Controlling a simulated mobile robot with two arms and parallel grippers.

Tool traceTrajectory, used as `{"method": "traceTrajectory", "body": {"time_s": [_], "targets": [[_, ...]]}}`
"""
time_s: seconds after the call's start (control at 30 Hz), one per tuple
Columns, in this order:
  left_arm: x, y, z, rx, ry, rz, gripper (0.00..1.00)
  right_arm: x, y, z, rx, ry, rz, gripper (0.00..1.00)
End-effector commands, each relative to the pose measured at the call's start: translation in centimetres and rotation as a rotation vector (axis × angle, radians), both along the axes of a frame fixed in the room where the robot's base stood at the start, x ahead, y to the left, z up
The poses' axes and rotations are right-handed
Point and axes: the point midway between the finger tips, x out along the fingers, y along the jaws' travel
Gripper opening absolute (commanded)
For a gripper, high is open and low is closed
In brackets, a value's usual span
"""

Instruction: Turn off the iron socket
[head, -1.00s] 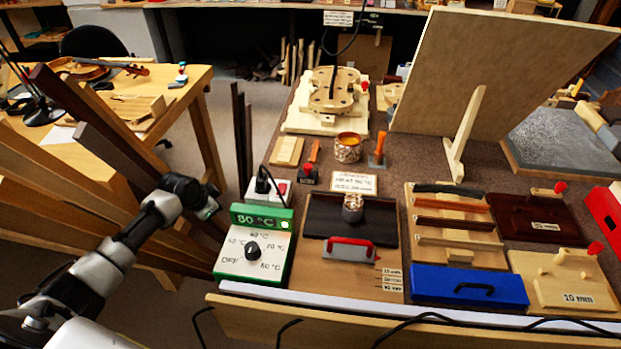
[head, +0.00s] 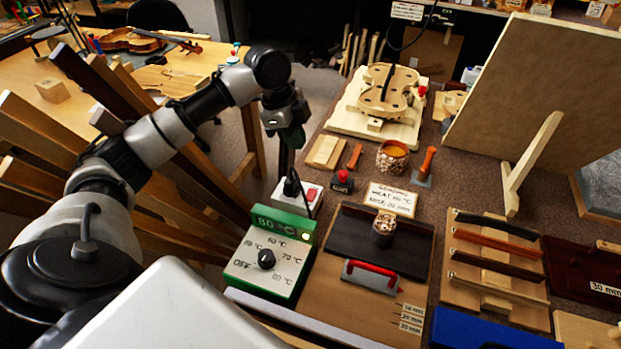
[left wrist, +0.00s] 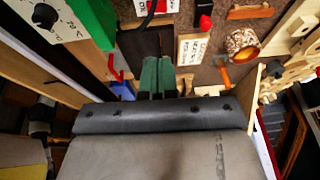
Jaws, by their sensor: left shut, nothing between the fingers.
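The iron socket (head: 283,193) is a small white box behind the green-and-white temperature box (head: 243,271). It has a black plug (head: 291,184) in it and a red switch (head: 312,194) on its right part. In the left wrist view the red switch (left wrist: 168,5) shows at the top edge. The fingers also show in the left wrist view (left wrist: 157,75). The right gripper is not in view.
The temperature box reads 80 °C and has a black dial (head: 266,259). A written card (head: 391,199), a jar (head: 392,155) and a violin body in a mould (head: 390,90) are farther right. Wooden boards (head: 40,130) stand left.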

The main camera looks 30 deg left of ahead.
Motion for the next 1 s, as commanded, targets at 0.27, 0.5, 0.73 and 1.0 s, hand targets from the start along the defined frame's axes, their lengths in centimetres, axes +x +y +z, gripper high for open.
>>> {"method": "traceTrajectory", "body": {"time_s": [0.27, 0.5, 0.73, 1.0], "targets": [[0.3, -0.9, -3.0, -0.002, 0.004, 0.000, 0.00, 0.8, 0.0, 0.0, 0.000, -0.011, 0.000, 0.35], [0.9, -2.3, -8.0, -0.002, 0.003, 0.002, 0.00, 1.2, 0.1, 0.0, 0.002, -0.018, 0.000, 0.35], [1.3, -2.7, -11.8, -0.001, 0.002, 0.004, 0.00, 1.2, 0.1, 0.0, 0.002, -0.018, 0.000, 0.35], [1.6, -2.5, -13.6, 0.000, 0.000, 0.003, 0.00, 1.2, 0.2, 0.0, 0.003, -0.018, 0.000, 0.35]]}}
